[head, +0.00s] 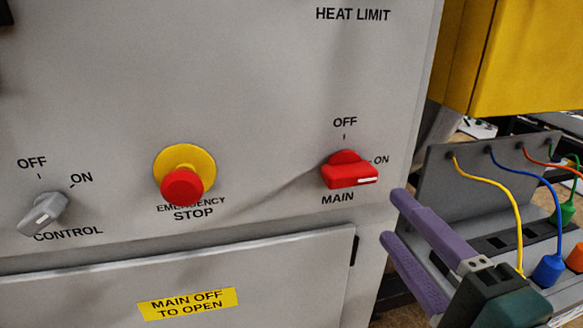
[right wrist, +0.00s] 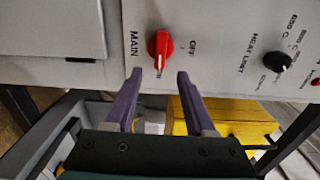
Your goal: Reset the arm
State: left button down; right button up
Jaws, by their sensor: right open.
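My right gripper (head: 394,218) is at the lower right of the head view, its two purple fingers apart and nothing between them. In the right wrist view, the open right gripper (right wrist: 158,74) points at the grey panel, just below the red MAIN knob (right wrist: 160,46). In the head view, the red MAIN knob (head: 349,170) is left of and above the fingertips, apart from them. Its white mark is on the right, on the ON side. My left gripper is not in view.
The panel (head: 270,90) also bears a red emergency stop button (head: 182,186) and a grey CONTROL knob (head: 43,213). A HEAT LIMIT knob (right wrist: 283,61) shows in the wrist view. A grey rack (head: 440,175) with coloured cables stands behind my gripper, below a yellow box (head: 530,60).

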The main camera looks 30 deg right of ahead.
dwell(0.4)
jog(key=a+f+n+g+y, duration=0.45)
jog(key=a+n+y, duration=0.55)
jog(key=n, duration=0.4)
jog(key=s+d+f+n+g+h, duration=0.3)
jog(key=s+d+n+g+h, duration=0.2)
jog(key=s+n+g, duration=0.5)
notch_tip(320, 180, up, 37)
jog(key=s+m+p, duration=0.1)
jog(key=p, duration=3.6)
jog(key=shift+d+r+t, duration=0.2)
jog(key=shift+t, duration=0.15)
jog(key=shift+s, duration=0.1)
